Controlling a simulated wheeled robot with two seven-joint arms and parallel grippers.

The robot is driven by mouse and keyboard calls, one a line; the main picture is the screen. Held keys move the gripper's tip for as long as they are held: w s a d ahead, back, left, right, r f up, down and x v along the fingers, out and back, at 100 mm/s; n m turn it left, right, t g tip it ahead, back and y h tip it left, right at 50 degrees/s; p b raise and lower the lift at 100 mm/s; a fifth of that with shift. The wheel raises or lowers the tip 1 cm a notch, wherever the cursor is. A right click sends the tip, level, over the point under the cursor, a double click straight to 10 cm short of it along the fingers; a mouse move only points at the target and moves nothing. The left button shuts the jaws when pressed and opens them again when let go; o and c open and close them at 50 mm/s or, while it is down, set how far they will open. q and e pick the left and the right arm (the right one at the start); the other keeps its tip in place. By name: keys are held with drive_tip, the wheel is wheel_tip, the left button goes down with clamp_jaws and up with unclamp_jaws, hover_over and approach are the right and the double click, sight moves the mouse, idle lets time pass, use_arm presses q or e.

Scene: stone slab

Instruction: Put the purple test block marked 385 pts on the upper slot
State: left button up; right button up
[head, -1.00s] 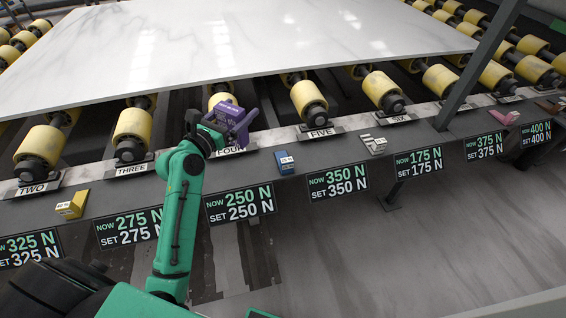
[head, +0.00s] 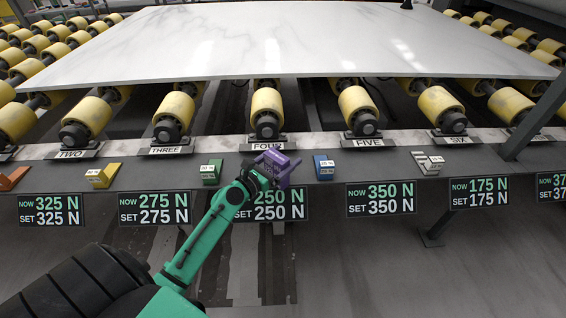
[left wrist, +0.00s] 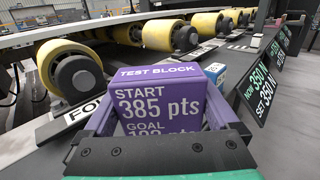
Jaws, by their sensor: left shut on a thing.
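The purple test block (head: 279,160) is in my left gripper (head: 272,172), in front of the roller labelled FOUR in the head view. In the left wrist view the block (left wrist: 160,103) reads TEST BLOCK, START 385 pts, with a GOAL line partly hidden by the gripper. My left gripper's fingers (left wrist: 158,122) are shut on the block's two sides. The block is held by the ledge (head: 340,163); I cannot tell if it touches it. I cannot make out an upper slot. My right gripper is not in view.
Several small blocks stand along the ledge: green (head: 211,172), blue (head: 324,167), yellow (head: 102,176) and grey (head: 428,162). Yellow rollers (head: 265,112) line the back under a white stone slab (head: 300,45). Force signs such as 350 N (head: 381,199) hang on the front.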

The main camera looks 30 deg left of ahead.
use_arm(q)
drive_tip(key=o, duration=1.6)
drive_tip(key=shift+c, duration=0.2)
